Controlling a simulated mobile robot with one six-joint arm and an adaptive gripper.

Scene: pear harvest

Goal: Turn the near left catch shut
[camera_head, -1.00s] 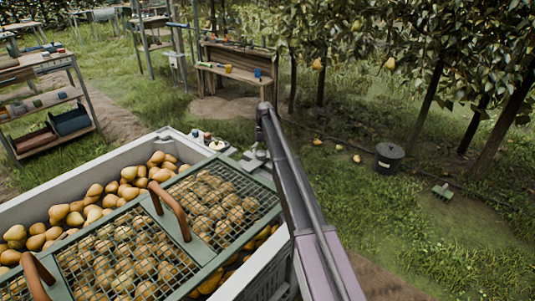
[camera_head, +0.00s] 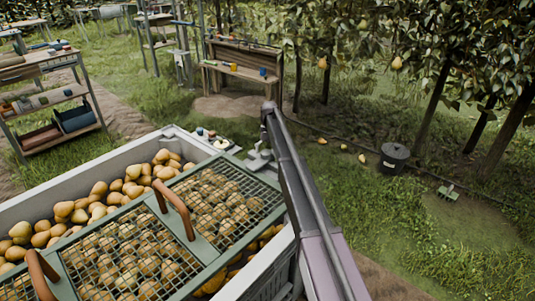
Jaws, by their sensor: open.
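A pale grey crate (camera_head: 38,201) full of yellow-brown pears stands at the lower left. A green-framed wire mesh lid (camera_head: 200,247) with two brown handles, one of them near the middle (camera_head: 173,208), lies over its near part, and pears show through the mesh. The far left strip of pears is uncovered. I cannot make out the near left catch; the crate's near left side runs out of the picture. My arm rises from the bottom right to a bend above the crate's right corner.
Small grey parts (camera_head: 258,157) and a few small objects sit by the crate's far corner. Shelves (camera_head: 52,105) stand at the left and a wooden bench (camera_head: 240,75) behind. A dark bucket (camera_head: 394,158) and fallen pears lie on open grass at the right, before the trees.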

